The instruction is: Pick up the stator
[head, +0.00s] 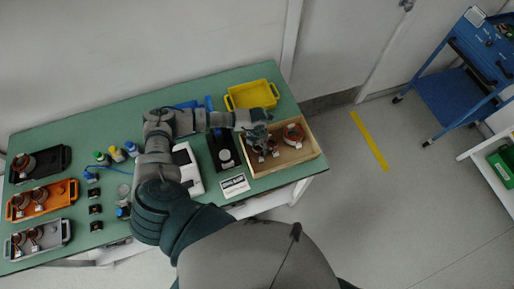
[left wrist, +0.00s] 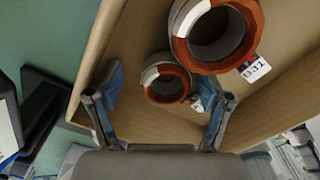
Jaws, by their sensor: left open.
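Two copper-and-grey ring-shaped stators lie in an open wooden box. One stator (head: 293,134) is at the box's right side; a labelled stator (left wrist: 217,32) is large at the top of the left wrist view. Another stator (left wrist: 166,82) shows smaller, between my fingers in that view, with its white tag partly behind the right finger. My left gripper (left wrist: 162,100) is open, its blue-padded fingers apart on either side of that stator, with no clear contact. In the head view my left gripper (head: 262,142) is over the box and partly hides what is under it. My right gripper is not in view.
The wooden box (head: 310,153) has raised walls around the stators. A yellow bin (head: 252,95) stands behind it. Black, orange (head: 68,193) and grey trays with more stators are at the table's left. Small bottles and a white device (head: 188,168) sit mid-table.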

